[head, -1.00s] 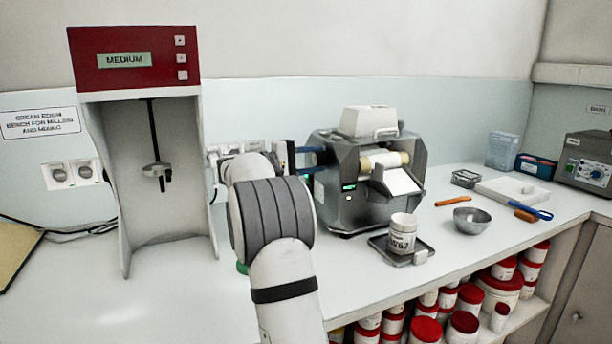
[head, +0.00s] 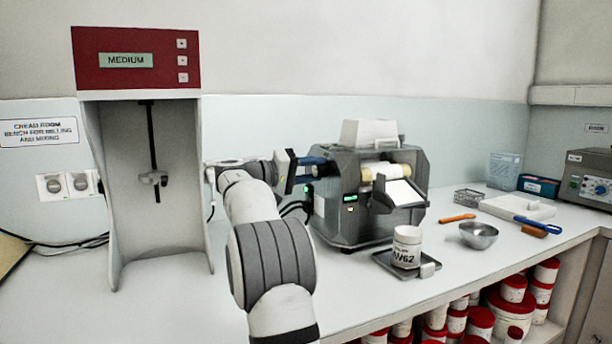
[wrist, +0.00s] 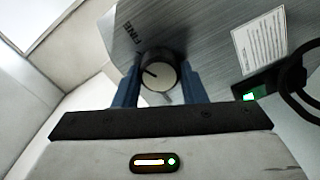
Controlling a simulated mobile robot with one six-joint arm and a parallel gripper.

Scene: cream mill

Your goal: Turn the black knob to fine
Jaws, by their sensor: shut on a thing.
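The roller mill (head: 345,230) is a dark grey machine with cream rollers on the bench. My gripper (head: 318,170) is at its left side, with blue fingers against the housing. In the wrist view my gripper (wrist: 157,90) is shut on the knob (wrist: 158,74), one finger on each side. The knob has a black rim and a pale face with a dark pointer line aimed up and left. The word FINE (wrist: 138,30) is printed on the brushed metal panel above and left of the knob. The knob is hidden in the head view.
A cable (wrist: 292,80) loops at the right of the wrist view, near a green light. A mixer stand (head: 136,60) with a red MEDIUM panel stands left of my arm. A white jar (head: 406,250) on a small tray (head: 385,262) stands before the mill.

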